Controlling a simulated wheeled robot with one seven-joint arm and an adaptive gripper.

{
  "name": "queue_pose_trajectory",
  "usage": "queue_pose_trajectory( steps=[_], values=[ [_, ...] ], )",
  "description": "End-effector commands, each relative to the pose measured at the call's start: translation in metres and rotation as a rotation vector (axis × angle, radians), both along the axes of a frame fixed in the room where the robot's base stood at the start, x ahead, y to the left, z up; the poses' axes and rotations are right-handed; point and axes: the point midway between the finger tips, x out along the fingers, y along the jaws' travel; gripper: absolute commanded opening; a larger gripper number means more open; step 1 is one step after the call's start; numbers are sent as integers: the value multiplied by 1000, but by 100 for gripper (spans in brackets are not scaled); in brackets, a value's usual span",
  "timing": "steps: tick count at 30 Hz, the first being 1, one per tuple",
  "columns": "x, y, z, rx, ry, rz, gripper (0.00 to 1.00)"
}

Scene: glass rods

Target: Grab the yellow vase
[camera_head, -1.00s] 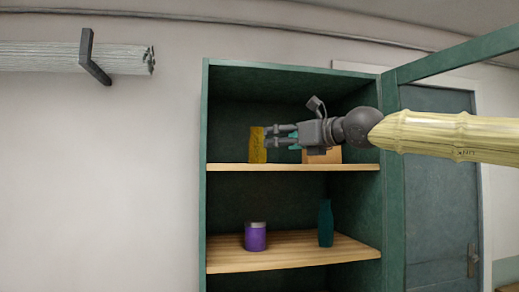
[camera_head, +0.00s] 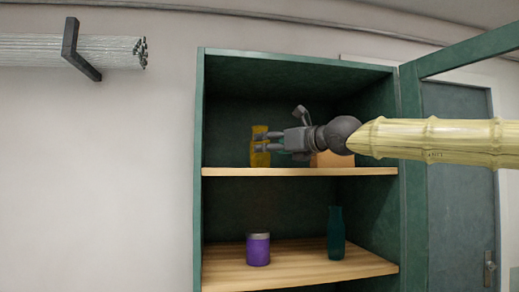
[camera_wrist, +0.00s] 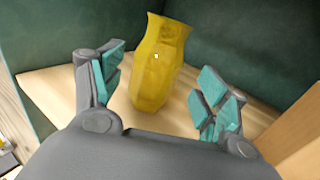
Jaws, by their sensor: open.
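The yellow vase (camera_wrist: 158,65) stands upright on the upper wooden shelf. In the head view the vase (camera_head: 260,155) is at the left of that shelf, partly covered by my fingers. My gripper (camera_head: 265,142) reaches in from the right at shelf height. In the wrist view my gripper (camera_wrist: 160,95) is open, with one teal-padded finger on each side of the vase's lower part. The vase shows just beyond and between the fingertips, with clear space to both fingers. I cannot tell how deep between the fingers it stands.
The upper shelf (camera_head: 225,172) lies in a green cabinet (camera_head: 200,120) with its door (camera_head: 410,150) open at right. An orange-brown box (camera_head: 335,160) is behind my wrist. Below stand a purple jar (camera_head: 258,250) and a teal bottle (camera_head: 335,235). Glass rods (camera_head: 30,50) hang at upper left.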

Motion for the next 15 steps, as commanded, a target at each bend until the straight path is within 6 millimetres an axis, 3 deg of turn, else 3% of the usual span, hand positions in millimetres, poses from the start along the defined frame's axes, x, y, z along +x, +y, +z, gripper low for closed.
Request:
queue_pose_trajectory(
  steps=[8, 15],
  values=[
    [10, 11, 1, -2, 1, 3, 74],
    [33, 30, 1, -2, 1, 4, 74]
  ],
)
